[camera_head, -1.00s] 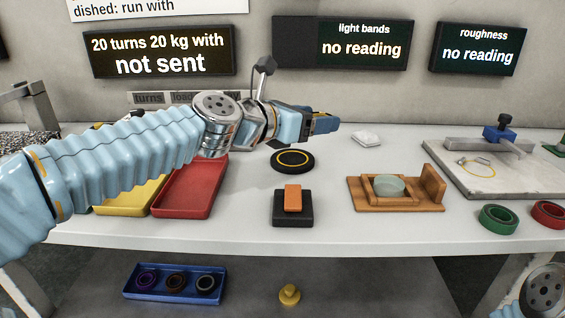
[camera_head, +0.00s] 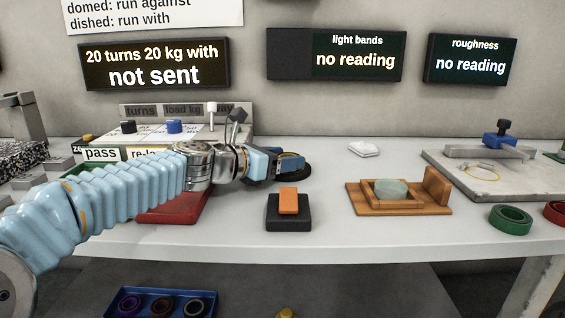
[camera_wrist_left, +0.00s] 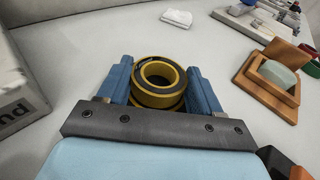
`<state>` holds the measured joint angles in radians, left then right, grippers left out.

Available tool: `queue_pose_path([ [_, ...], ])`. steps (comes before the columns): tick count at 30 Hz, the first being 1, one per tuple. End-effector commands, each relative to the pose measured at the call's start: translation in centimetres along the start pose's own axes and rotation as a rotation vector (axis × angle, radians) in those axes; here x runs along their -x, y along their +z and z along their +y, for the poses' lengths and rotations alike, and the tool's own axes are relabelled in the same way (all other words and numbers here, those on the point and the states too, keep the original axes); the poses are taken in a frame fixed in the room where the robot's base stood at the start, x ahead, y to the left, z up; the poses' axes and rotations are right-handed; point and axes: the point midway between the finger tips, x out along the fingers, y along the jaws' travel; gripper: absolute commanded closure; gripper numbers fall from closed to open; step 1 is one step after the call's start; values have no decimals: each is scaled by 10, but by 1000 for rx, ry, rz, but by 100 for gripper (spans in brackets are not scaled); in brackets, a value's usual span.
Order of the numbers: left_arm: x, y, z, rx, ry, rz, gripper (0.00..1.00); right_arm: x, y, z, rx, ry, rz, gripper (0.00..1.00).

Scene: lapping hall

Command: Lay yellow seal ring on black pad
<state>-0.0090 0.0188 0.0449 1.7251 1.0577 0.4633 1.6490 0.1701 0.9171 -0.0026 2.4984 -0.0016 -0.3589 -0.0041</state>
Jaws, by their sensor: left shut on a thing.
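The ring lies roughly flat. A dark and yellow edge shows just below it; I cannot tell whether the ring touches the pad. In the head view the ring is hidden by the gripper. My right gripper is out of view.
An orange block on a black block (camera_head: 289,223) stands in front of the gripper. To the right are a wooden stand (camera_head: 437,188) with a pale green disc, a green ring (camera_head: 510,219) and a red ring (camera_head: 555,212). A white cloth (camera_head: 364,149) lies behind. My arm partly covers a red tray (camera_head: 170,212).

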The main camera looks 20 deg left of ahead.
Motion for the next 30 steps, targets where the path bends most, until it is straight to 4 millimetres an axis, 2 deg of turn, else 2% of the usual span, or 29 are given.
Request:
queue_pose_path([
  [5, -1, -3, 0, 0, 0, 0, 67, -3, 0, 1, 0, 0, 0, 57],
  [6, -1, -4, 0, 0, 0, 0, 34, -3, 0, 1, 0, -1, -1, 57],
  [11, -1, -3, 0, 0, 0, 0, 10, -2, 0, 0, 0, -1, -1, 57],
  [22, 3, 2, 0, -1, 1, 0, 10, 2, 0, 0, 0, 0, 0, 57],
  [26, 26, 2, 0, -1, 3, -1, 10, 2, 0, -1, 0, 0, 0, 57],
  [30, 60, 2, 0, -2, 3, -1, 10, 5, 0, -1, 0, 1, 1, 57],
])
